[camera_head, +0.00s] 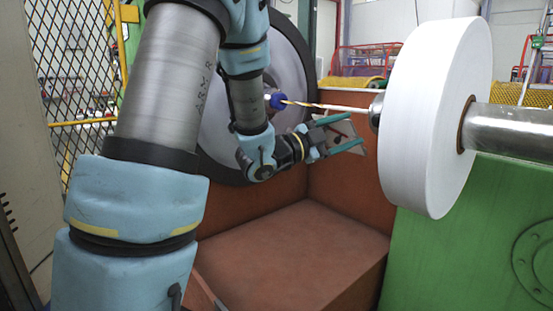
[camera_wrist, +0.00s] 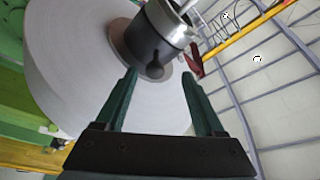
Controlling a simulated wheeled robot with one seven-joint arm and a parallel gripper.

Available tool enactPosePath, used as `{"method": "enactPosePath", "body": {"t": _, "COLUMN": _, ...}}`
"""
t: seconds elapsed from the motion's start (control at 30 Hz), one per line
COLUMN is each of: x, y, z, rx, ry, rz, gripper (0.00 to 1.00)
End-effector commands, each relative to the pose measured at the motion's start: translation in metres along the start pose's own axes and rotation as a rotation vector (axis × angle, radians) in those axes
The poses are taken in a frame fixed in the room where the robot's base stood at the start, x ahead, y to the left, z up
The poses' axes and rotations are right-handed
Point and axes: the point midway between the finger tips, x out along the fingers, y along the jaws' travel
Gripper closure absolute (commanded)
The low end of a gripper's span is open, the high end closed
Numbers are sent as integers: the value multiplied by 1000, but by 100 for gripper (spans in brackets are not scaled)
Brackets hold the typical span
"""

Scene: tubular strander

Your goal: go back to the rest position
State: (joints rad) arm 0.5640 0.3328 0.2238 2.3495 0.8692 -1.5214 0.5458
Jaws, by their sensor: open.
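My gripper (camera_head: 345,132) is in the middle of the head view, with its two green fingers spread and nothing seen between them. It is just left of the large white roll (camera_head: 436,115) and below the thin tan strand (camera_head: 330,107). In the wrist view my gripper (camera_wrist: 159,82) also shows open, its fingers pointing toward the white roll (camera_wrist: 75,70) and a dark and silver hub (camera_wrist: 155,35). I cannot tell from the wrist view how far the fingertips are from the hub.
A reddish-brown box-like recess (camera_head: 290,250) lies below my gripper. A large grey wheel (camera_head: 215,110) stands behind my arm, with a blue fitting (camera_head: 275,100) near its middle. A green machine body (camera_head: 465,250) is at the right. A yellow-framed mesh fence (camera_head: 75,60) is at the left.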

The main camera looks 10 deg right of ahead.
Motion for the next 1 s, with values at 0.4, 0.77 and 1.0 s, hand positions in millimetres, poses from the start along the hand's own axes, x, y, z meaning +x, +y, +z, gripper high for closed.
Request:
{"method": "enactPosePath", "body": {"t": 0.4, "x": -132, "y": -46, "z": 121, "rx": -431, "ry": -937, "rz": -106, "gripper": 30}}
{"method": "enactPosePath", "body": {"t": 0.77, "x": -302, "y": 8, "z": 78, "rx": -1113, "ry": -1681, "rz": -275, "gripper": 30}}
{"method": "enactPosePath", "body": {"t": 1.0, "x": -336, "y": 39, "z": 26, "rx": -1389, "ry": -1892, "rz": -311, "gripper": 30}}
